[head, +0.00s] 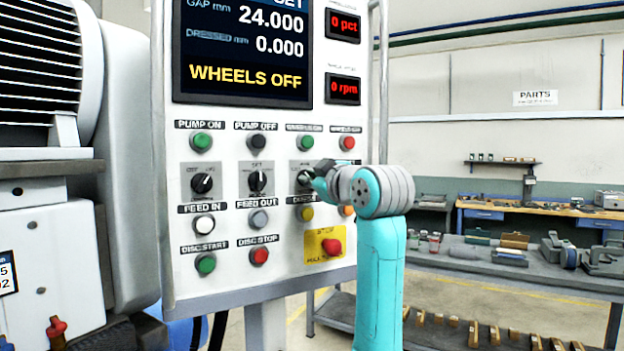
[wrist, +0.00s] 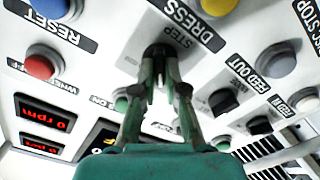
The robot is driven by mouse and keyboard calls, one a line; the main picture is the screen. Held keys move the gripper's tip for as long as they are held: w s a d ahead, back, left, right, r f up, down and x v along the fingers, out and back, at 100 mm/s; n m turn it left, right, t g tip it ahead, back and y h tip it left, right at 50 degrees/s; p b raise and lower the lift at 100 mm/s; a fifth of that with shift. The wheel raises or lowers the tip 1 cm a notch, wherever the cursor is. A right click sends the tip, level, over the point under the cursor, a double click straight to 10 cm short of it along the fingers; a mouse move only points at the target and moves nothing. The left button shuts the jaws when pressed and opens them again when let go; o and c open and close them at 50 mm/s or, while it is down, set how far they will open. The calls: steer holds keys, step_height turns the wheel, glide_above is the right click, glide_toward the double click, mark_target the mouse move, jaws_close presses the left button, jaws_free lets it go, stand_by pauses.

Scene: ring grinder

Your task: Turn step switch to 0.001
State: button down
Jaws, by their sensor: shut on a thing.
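The step switch (wrist: 159,50) is a black rotary knob on the white control panel, next to a STEP label in the wrist view. In the head view its knob (head: 304,177) is third in the row of rotary switches, partly covered by my gripper (head: 318,178). In the wrist view my gripper (wrist: 160,72) is shut on the knob, one finger on each side. The knob's pointer and scale marks are hidden, so I cannot tell its setting.
Two other rotary knobs (head: 202,183) (head: 257,181) sit to the left in the same row. A red stop button (head: 331,247) on a yellow plate is below my gripper. The display (head: 243,50) reads WHEELS OFF. A workbench (head: 530,270) stands behind on the right.

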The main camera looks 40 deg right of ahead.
steer(key=shift+n, duration=1.1)
steer(key=c, duration=1.2)
jaws_free()
steer(key=shift+s, duration=0.1)
steer(key=v, duration=1.1)
steer(key=shift+s+a, duration=0.2)
steer(key=shift+s, duration=0.2)
steer(key=shift+f, duration=0.15)
